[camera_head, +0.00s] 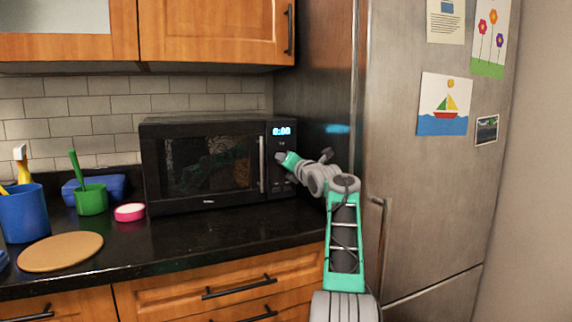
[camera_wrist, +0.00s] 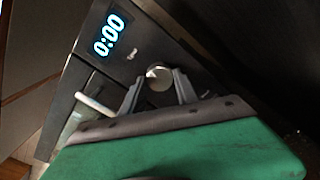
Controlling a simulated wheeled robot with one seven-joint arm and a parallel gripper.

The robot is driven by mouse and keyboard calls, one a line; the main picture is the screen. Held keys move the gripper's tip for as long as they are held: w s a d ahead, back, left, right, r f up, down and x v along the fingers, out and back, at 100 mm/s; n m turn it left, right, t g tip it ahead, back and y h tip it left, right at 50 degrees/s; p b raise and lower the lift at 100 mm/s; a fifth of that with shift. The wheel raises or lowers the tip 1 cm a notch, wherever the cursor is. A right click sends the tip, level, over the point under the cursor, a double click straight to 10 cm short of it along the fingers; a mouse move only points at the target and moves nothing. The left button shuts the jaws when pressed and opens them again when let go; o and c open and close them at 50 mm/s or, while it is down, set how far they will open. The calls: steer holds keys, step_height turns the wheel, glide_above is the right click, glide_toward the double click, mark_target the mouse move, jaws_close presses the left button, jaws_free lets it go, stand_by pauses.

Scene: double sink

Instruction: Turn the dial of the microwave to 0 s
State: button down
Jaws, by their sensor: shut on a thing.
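The black microwave (camera_head: 205,165) stands on the counter against the tiled wall. Its display (camera_head: 282,131) glows blue on the right-hand panel. In the wrist view the display (camera_wrist: 108,33) reads 0:00. The round metallic dial (camera_wrist: 158,77) sits below the display in the wrist view. My gripper (camera_wrist: 158,82) is shut on the dial, with one finger on each side of it. In the head view my gripper (camera_head: 281,158) is against the control panel and hides the dial.
The microwave's vertical door handle (camera_head: 262,164) is just left of my gripper, and it shows in the wrist view (camera_wrist: 96,105). The steel fridge (camera_head: 430,190) stands close on the right. A pink container (camera_head: 130,212), a green cup (camera_head: 91,200) and a round board (camera_head: 60,251) lie on the counter at left.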

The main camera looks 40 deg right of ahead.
steer(key=shift+n, duration=0.7)
steer(key=shift+r+n, duration=0.1)
steer(key=shift+n, duration=0.2)
steer(key=c, duration=0.9)
jaws_free()
steer(key=b+v, duration=0.4)
steer(key=v, duration=0.3)
steer(key=shift+s+a, duration=0.2)
steer(key=shift+s, duration=0.2)
